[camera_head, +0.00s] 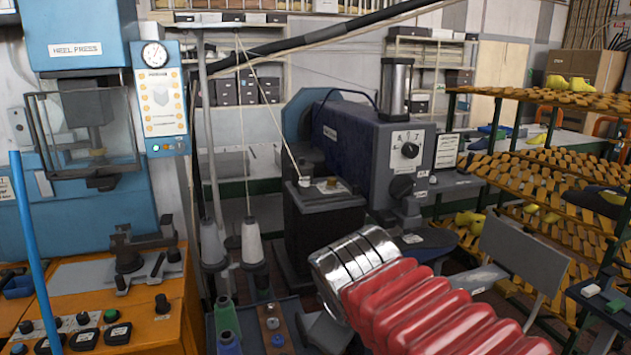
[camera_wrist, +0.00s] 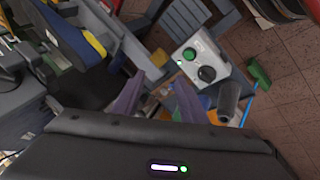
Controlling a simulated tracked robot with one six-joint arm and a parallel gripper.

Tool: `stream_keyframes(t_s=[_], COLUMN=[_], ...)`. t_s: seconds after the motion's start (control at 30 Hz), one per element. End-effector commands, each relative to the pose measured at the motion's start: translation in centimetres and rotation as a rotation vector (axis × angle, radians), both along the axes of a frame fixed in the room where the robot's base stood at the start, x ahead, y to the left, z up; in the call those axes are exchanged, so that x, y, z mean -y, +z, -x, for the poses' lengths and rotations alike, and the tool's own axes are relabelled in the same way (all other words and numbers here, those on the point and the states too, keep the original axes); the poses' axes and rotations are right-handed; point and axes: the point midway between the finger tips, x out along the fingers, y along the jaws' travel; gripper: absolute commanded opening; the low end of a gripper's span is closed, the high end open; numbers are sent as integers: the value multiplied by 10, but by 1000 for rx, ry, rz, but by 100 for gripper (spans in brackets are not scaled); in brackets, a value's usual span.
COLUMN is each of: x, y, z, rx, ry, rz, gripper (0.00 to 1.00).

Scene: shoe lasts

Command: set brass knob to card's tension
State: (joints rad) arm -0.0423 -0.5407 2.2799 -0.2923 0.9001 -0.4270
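A small brass-coloured round part (camera_head: 331,185) sits on top of the dark box-shaped stand at the centre of the head view; it may be the brass knob, and its setting is too small to read. A white piece with a thread running to it sits beside it. A white card with print (camera_head: 447,151) is by the right of the blue-grey machine; I cannot read it or tell if it is the tension card. In the wrist view my gripper (camera_wrist: 157,100) has two purple-grey fingers standing apart with nothing seen between them. My gripper is hidden in the head view.
Thread cones (camera_head: 251,240) stand left of the dark stand. An orange console (camera_head: 130,310) and a blue heel press (camera_head: 80,40) are at the left. The wrist view shows a white control box (camera_wrist: 200,62) with green and black knobs.

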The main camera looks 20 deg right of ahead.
Motion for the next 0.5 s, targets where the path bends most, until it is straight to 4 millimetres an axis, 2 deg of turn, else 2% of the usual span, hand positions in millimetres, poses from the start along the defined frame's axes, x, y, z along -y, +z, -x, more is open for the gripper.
stream_keyframes(t_s=[0.1,0.2,0.33,0.5], x=[-14,-27,-37,-42], y=[-22,-39,-52,-57], z=[34,56,72,78], rx=[22,29,30,28], ry=[-175,-306,-423,-472], rz=[-189,-330,-447,-495], gripper=[39,39,39,39])
